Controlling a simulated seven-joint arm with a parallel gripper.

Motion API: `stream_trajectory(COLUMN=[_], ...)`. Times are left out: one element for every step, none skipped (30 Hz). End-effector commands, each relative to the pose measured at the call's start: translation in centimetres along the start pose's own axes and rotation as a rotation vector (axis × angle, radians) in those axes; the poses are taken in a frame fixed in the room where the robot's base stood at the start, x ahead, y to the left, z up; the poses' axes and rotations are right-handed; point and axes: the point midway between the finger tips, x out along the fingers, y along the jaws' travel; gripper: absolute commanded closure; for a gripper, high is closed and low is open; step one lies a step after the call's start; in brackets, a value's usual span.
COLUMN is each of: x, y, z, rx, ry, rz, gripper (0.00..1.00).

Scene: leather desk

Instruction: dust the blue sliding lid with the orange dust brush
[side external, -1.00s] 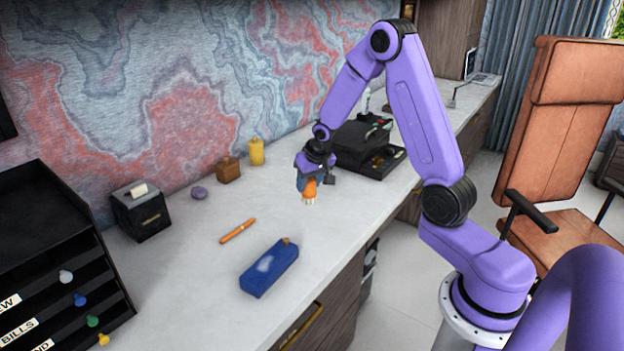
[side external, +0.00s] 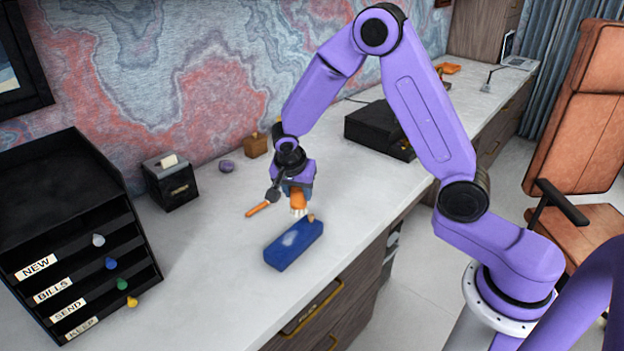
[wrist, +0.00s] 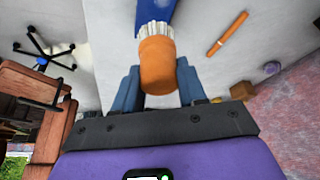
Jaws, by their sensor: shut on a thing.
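My gripper (side external: 298,188) is shut on the orange dust brush (side external: 298,201), whose pale bristles point down. In the wrist view the brush (wrist: 157,62) sits between the two blue-grey fingers (wrist: 158,88). The blue sliding lid (side external: 291,243) tops a blue box on the desk and carries a whitish dust patch and a small tan knob at its far end. The bristles are just above and behind the knob end; I cannot tell whether they touch. In the wrist view only part of the blue box (wrist: 158,10) shows, beyond the bristles.
An orange pen-like stick (side external: 263,208) lies behind the box. A purple stone (side external: 227,166), a brown wooden block (side external: 256,145) and a black dispenser (side external: 171,182) stand along the wall. A black letter rack (side external: 75,235) fills the left. The desk's front edge is close to the box.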

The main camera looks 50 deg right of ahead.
Motion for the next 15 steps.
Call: stream_trajectory(x=[-0.2,-0.3,-0.3,-0.3,-0.2,-0.1,0.1,0.3,0.6,0.8,1.0,1.3,1.6,1.8,2.2], y=[-0.2,-0.2,-0.3,-0.3,-0.3,-0.3,-0.3,-0.3,-0.3,-0.3,-0.3,-0.2,-0.2,-0.2,-0.2], z=[0.4,0.5,0.7,0.7,0.8,0.9,0.9,1.0,1.1,1.2,1.2,1.4,1.5,1.6,1.8], rx=[0.02,0.03,0.039,0.043,0.045,0.045,0.045,0.046,0.046,0.045,0.044,0.044,0.044,0.043,0.043], ry=[-0.001,0.0,0.0,0.0,0.0,0.0,0.0,0.0,-0.001,-0.001,0.0,0.0,-0.001,-0.001,-0.001], rz=[0.007,0.012,0.016,0.018,0.019,0.02,0.02,0.021,0.02,0.02,0.02,0.021,0.021,0.02,0.02], gripper=[0.83,0.83,0.83,0.83,0.83,0.83,0.83,0.83,0.83,0.83,0.83,0.83,0.83,0.83,0.83])
